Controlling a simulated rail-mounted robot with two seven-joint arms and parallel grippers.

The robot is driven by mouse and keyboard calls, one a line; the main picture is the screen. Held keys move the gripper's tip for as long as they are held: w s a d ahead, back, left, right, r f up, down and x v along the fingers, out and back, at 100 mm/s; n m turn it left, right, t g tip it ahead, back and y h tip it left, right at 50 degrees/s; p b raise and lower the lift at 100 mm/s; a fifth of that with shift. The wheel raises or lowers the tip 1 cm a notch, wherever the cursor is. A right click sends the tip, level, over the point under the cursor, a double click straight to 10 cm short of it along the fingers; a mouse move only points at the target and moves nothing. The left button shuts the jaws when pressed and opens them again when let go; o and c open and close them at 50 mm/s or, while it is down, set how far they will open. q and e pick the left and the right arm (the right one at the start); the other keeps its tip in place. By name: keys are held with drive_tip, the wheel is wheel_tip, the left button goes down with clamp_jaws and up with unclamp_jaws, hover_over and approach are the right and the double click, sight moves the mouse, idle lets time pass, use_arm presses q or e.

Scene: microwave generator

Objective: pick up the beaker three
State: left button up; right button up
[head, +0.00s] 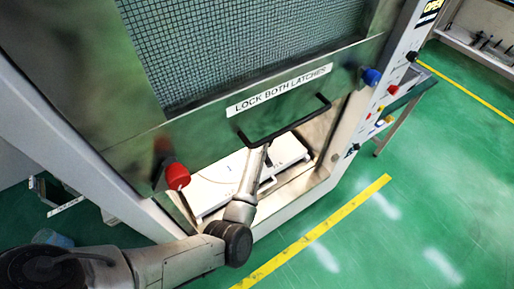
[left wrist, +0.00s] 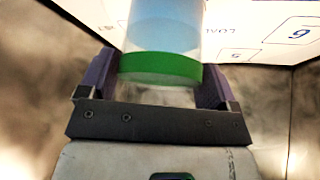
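In the left wrist view a clear beaker with a bright green band (left wrist: 160,68) sits between the two dark fingers of my left gripper (left wrist: 159,78). The fingers flank it closely on both sides, with no clear gap showing. I cannot tell whether they press on it or only stand around it. The beaker's upper part runs out of the picture, and no number on it can be read. In the head view my left arm reaches under the raised door, and its gripper and the beaker are hidden behind the door and handle. My right gripper is out of view.
The raised door (head: 180,135) has a mesh window and a black handle (head: 285,122) just above my left arm. A red knob (head: 177,176) and a blue knob (head: 371,76) stick out of it. A white marked board (left wrist: 270,35) lies beyond the beaker. Chamber walls are close.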

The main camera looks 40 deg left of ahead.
use_arm(q)
drive_tip(key=c, duration=1.2)
drive_tip(key=shift+r, duration=0.15)
